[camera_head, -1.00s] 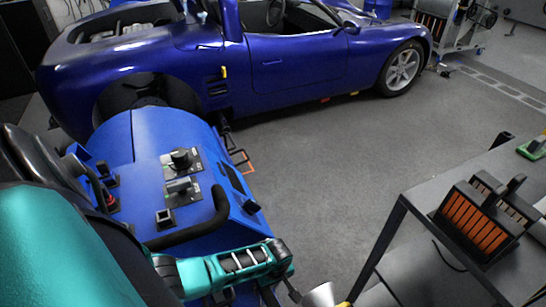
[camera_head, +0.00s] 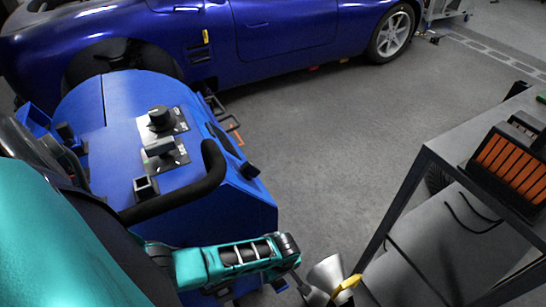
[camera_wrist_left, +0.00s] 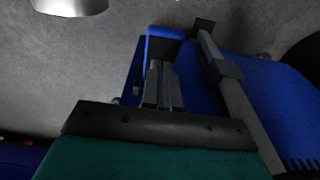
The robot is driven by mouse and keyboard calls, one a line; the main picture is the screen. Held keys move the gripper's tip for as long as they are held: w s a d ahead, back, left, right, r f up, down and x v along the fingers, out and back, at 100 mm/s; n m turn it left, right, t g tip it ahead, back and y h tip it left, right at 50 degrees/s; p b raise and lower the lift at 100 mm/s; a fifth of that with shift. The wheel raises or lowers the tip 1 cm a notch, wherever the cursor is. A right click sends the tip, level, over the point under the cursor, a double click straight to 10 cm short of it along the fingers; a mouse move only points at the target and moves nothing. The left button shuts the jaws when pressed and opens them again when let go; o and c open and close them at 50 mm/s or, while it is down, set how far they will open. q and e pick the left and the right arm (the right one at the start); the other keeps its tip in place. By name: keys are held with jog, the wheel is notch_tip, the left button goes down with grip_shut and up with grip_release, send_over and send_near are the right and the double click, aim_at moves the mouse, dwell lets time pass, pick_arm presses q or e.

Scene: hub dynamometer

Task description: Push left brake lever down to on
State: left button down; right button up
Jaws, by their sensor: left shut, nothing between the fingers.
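The blue dynamometer housing (camera_head: 120,185) stands left of centre in the head view. I cannot pick out a part that is clearly the left brake lever. My right gripper is out of view.
A grey metal table (camera_head: 425,155) with an orange-slotted black box (camera_head: 515,165) stands at right. A metal cone (camera_head: 326,272) is at the bottom, near the forearm's end. A blue car (camera_head: 270,35) is behind. The floor between is open.

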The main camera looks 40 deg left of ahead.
pick_arm(q)
jog(key=shift+s+d+f+b, duration=0.1)
jog(key=shift+d+f+b, duration=0.1)
jog(key=shift+f, duration=0.2)
jog(key=shift+d+f+b, duration=0.1)
jog(key=shift+f+b, duration=0.1)
jog(key=shift+f, duration=0.15)
jog(key=shift+f, duration=0.1)
